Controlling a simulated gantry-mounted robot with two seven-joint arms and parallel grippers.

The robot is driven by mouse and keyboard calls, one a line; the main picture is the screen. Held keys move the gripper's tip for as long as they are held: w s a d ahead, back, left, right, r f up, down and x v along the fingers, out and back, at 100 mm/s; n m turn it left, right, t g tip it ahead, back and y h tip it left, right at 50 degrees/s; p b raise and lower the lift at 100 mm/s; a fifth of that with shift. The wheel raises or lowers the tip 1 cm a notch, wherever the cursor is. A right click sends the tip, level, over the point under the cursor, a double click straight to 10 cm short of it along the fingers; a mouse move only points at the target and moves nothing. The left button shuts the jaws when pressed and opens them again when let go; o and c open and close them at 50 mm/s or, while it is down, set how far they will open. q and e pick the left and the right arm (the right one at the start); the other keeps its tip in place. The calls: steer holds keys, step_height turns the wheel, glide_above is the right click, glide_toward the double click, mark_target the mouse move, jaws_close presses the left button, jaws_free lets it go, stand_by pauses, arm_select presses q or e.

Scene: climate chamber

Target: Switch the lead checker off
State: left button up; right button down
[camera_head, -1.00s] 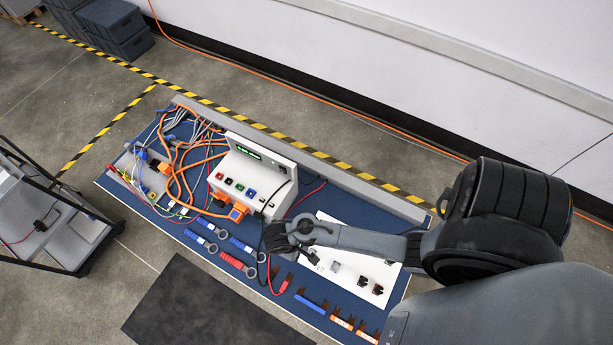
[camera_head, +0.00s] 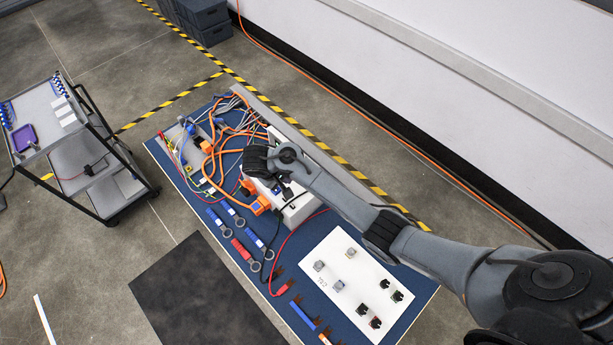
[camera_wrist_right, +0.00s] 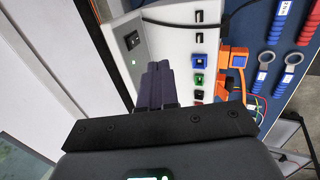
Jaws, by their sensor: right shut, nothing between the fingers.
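The lead checker (camera_head: 300,210) is a white box on the blue bench mat, mostly hidden by my right arm in the head view. In the right wrist view the checker (camera_wrist_right: 175,38) shows a grey panel with a small dark switch (camera_wrist_right: 132,40) and a lit green light (camera_wrist_right: 132,63) below it. Blue, green and red sockets (camera_wrist_right: 197,80) line its white face. My right gripper (camera_wrist_right: 160,68) is shut and empty, its fingertips over the checker between the switch panel and the sockets. I cannot tell whether they touch it. In the head view the right gripper (camera_head: 284,188) hangs over the box. My left gripper is not in view.
Orange cables (camera_head: 215,165) and an orange plug (camera_head: 262,204) crowd the checker's left side. Blue and red handled tools (camera_head: 240,250) lie in front. A white board (camera_head: 335,260) with small parts lies to the right. A cart (camera_head: 80,140) stands at left.

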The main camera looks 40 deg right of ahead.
stand_by(0.3)
steer(key=x, duration=0.9)
steer(key=shift+d+f+b, duration=0.2)
steer(key=shift+f+b, duration=0.1)
steer(key=shift+f, duration=0.05)
steer(key=d+p, duration=0.1)
steer(key=d, duration=0.2)
steer(key=shift+r, duration=0.15)
steer(key=shift+d, duration=0.45)
steer(key=shift+w, duration=0.1)
